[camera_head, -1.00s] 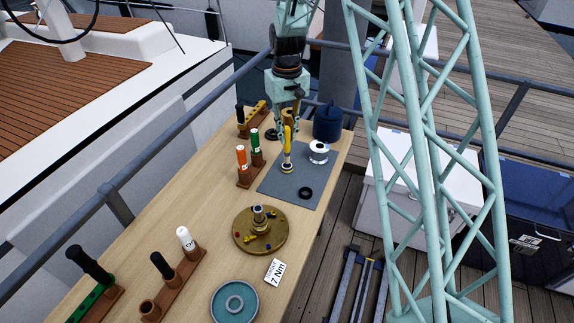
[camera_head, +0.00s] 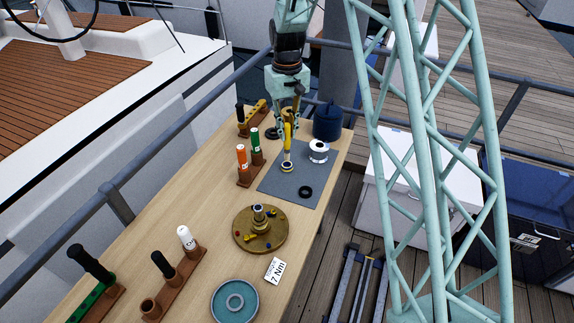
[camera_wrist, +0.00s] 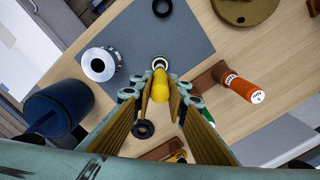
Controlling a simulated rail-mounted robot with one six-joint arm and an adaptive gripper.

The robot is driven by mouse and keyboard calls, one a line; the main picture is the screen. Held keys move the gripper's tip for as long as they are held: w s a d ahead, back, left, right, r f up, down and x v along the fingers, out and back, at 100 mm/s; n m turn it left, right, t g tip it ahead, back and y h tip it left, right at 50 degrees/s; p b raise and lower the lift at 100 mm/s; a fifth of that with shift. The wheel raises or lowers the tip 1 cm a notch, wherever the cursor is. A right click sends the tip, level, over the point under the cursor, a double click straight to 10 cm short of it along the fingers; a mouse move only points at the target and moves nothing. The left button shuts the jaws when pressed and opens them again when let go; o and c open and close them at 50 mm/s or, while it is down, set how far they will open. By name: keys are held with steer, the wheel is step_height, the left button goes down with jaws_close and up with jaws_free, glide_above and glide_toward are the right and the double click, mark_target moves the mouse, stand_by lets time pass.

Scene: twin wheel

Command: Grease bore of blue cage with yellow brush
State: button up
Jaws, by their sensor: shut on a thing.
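My gripper (camera_head: 288,134) is shut on the yellow brush (camera_wrist: 160,91), which points down over the grey mat. It also shows in the wrist view (camera_wrist: 160,98), with a finger on each side of the brush. The brush's lower end is at a small ring-shaped part (camera_head: 287,167) on the mat, with dark blue and pale bands; this appears to be the blue cage (camera_wrist: 159,62). The brush covers part of its bore, so I cannot tell how deep the tip sits or whether it touches the bore wall.
A white-and-black cylindrical part (camera_head: 318,151) and a black ring (camera_head: 305,192) lie on the grey mat (camera_head: 275,184). Orange (camera_head: 242,158) and green (camera_head: 255,143) handles stand left. A dark blue container (camera_head: 327,122) stands behind right. A brass disc (camera_head: 246,240) sits in front.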

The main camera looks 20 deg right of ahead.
mark_target(287, 124)
steer(key=shift+r+p, duration=0.8)
steer(key=shift+r, duration=1.1)
steer(key=shift+f, duration=0.15)
steer(key=f+b, duration=0.1)
steer(key=s+b, duration=0.1)
steer(key=s+f+b, duration=0.1)
steer(key=b, duration=0.1)
steer(key=shift+s+f+m, duration=0.15)
steer(key=shift+f+m, duration=0.15)
steer(key=shift+m, duration=0.5)
steer(key=s+f+b, duration=0.1)
steer(key=b, duration=0.1)
steer(key=s+f+b, duration=0.2)
steer(key=shift+s+f+b, duration=0.15)
steer(key=shift+s+b, duration=0.1)
steer(key=shift+b, duration=0.1)
